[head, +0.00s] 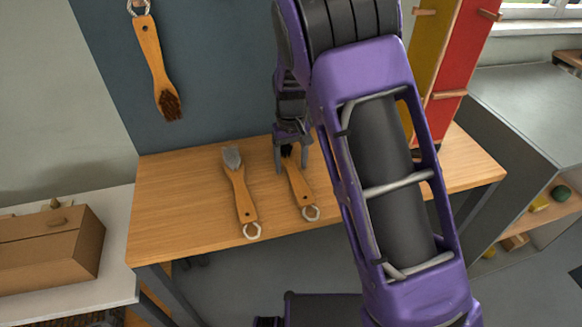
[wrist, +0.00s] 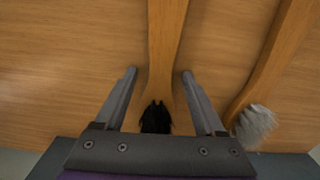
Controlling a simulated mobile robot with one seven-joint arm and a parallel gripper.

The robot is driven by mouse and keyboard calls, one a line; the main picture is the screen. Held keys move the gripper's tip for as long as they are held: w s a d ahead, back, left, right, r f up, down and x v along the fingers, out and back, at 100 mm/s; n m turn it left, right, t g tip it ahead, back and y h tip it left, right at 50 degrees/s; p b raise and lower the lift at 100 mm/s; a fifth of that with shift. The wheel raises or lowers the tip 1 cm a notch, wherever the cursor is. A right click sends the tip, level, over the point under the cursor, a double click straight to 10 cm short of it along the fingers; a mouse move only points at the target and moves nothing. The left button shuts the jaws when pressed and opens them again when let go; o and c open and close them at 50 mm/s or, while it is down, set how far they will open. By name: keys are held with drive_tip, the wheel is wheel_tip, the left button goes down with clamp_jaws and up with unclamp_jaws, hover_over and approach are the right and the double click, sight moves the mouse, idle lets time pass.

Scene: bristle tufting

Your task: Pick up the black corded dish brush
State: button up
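The black corded dish brush (head: 299,186) lies on the wooden table, its black bristles toward the wall and its white cord loop (head: 311,213) toward the front edge. My gripper (head: 291,169) is over its bristle end, pointing down. In the wrist view the two fingers (wrist: 158,73) are apart, one on each side of the brush (wrist: 165,55), with gaps between them and the wood. The black bristles (wrist: 156,118) show between the fingers near the palm. Whether the fingertips reach down to the table cannot be told.
A grey-bristled brush (head: 240,190) lies to the left on the table (head: 170,205); its bristles (wrist: 254,124) show at right in the wrist view. A brown-bristled brush (head: 155,70) hangs on the wall. A cardboard box (head: 45,252) stands at far left. The table's left part is clear.

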sight(291, 166)
clamp_jaws()
drive_tip(key=shift+r, duration=0.1)
wheel_tip(291, 166, up, 10)
drive_tip(key=p, duration=0.1)
drive_tip(key=shift+p, duration=0.35)
